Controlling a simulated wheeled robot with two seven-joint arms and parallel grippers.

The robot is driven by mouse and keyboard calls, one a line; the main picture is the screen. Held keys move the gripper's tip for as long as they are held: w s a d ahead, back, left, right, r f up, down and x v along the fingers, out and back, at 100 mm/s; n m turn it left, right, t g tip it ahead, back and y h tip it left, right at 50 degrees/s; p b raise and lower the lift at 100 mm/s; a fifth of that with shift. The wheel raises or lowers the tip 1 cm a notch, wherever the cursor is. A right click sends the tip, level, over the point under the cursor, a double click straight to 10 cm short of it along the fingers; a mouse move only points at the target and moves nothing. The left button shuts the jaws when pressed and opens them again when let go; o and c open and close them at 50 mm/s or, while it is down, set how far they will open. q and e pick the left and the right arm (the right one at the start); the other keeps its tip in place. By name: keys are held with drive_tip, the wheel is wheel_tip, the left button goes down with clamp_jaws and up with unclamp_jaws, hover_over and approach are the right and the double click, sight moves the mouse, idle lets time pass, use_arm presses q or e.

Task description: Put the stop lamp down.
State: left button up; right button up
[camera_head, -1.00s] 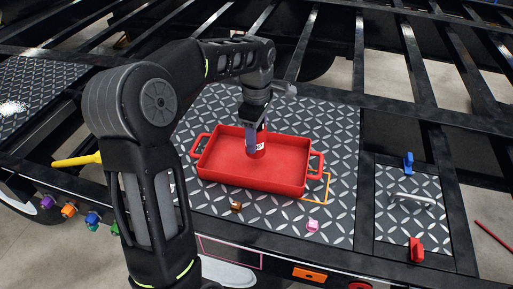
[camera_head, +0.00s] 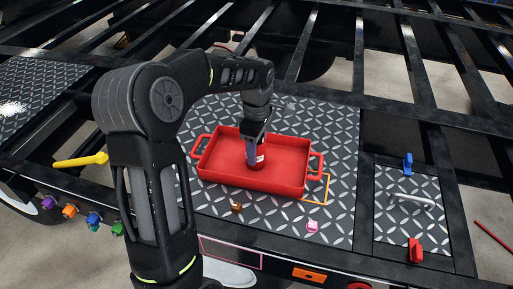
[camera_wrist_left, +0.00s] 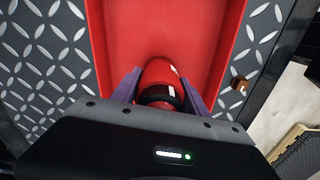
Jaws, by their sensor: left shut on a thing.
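The stop lamp (camera_head: 256,160) is a red, rounded piece with a dark band and a small white label. My left gripper (camera_head: 253,154) is shut on it, inside the red tray (camera_head: 290,180) with two side handles. In the left wrist view the lamp (camera_wrist_left: 160,72) sits between the two purple fingers of the gripper (camera_wrist_left: 160,88), with the tray floor (camera_wrist_left: 165,30) beyond. The lamp is low in the tray; I cannot tell whether its underside touches the floor. My right gripper is not in view.
The tray stands on a diamond-plate deck (camera_head: 335,140). An orange outline (camera_head: 326,188), a brown piece (camera_head: 236,207) and a pink piece (camera_head: 312,226) are near its front. A yellow tool (camera_head: 80,160) lies left. Blue (camera_head: 408,162) and red (camera_head: 416,250) clips are at right.

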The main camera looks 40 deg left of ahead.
use_arm(q)
drive_tip(key=o, duration=1.5)
drive_tip(key=shift+f, duration=0.1)
wheel_tip(320, 180, up, 12)
drive_tip(key=shift+r, duration=0.15)
